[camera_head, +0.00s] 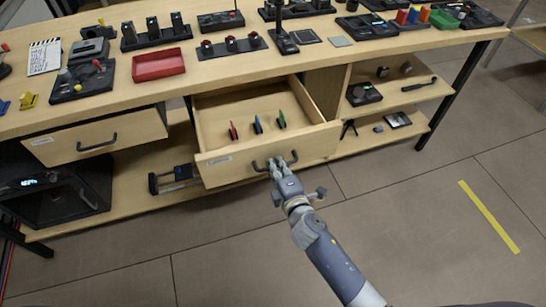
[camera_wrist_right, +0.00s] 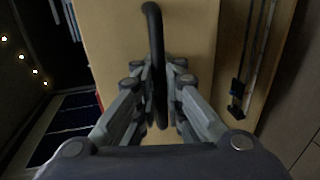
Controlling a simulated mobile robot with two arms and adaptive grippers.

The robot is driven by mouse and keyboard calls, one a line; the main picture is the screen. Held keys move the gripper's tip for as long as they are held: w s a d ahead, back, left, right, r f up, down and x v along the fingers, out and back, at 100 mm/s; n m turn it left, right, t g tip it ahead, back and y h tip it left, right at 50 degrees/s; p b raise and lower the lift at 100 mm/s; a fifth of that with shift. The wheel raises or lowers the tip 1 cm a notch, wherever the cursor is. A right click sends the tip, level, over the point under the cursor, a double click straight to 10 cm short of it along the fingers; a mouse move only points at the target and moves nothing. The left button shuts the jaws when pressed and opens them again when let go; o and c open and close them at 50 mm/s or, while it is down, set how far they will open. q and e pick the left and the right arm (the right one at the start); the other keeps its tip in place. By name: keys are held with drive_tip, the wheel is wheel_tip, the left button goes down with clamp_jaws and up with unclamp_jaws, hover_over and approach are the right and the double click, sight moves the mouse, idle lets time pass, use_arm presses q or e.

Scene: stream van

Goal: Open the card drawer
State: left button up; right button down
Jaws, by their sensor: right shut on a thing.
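The card drawer (camera_head: 228,169) is a light wood drawer under the bench, pulled out with its inside showing. Several cards stand upright in it, among them a red one (camera_head: 233,131), a blue one (camera_head: 257,124) and a green one (camera_head: 281,119). My right gripper (camera_head: 277,164) is at the drawer's dark handle (camera_head: 291,160). In the right wrist view the fingers (camera_wrist_right: 160,98) are shut around the handle (camera_wrist_right: 154,38), with the drawer front behind it. My left gripper is not in view.
A second drawer (camera_head: 80,141) to the left is shut. The bench top holds switches, a red tray (camera_head: 158,65) and other devices. A lower shelf (camera_head: 147,213) lies beneath. The floor (camera_head: 420,220) in front is clear, with a yellow stripe (camera_head: 489,216) at right.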

drive_tip(key=shift+s+d+r, duration=0.1)
drive_tip(key=shift+s+d, duration=0.1)
drive_tip(key=shift+s, duration=0.4)
drive_tip(key=c, duration=2)
unclamp_jaws()
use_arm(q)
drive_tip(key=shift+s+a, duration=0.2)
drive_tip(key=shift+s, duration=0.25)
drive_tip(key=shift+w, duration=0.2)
use_arm(e)
drive_tip(key=v, duration=1.2)
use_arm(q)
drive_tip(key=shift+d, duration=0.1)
